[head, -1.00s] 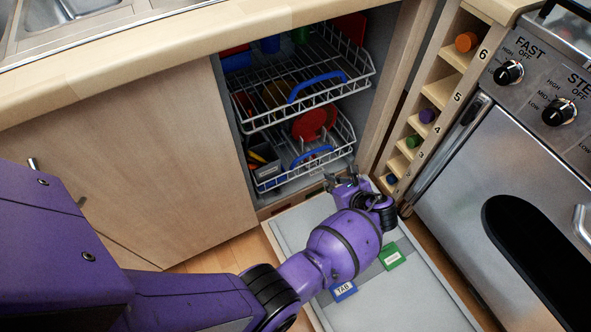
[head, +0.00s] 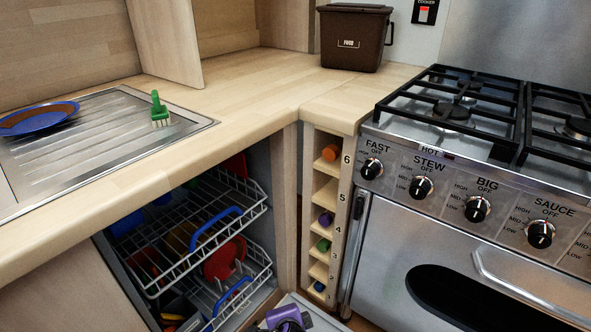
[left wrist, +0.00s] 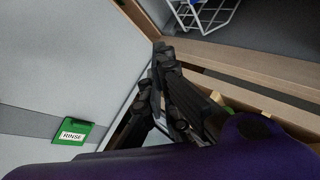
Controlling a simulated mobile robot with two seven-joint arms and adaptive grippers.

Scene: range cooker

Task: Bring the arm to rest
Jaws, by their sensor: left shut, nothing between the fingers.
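My left gripper (left wrist: 160,72) shows in the left wrist view as dark fingers, shut with nothing between them. It is over the edge of the open dishwasher door (left wrist: 60,60), near a wooden strip (left wrist: 250,75). My right gripper is in neither view.
The dishwasher's upper rack (head: 215,240) and lower rack (head: 240,285) hold dishes. A green RINSE piece (left wrist: 78,131) is on the door. A narrow bottle rack (head: 325,190) stands between dishwasher and cooker (head: 390,250). The worktop (head: 250,85) holds a brown food bin (head: 352,40).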

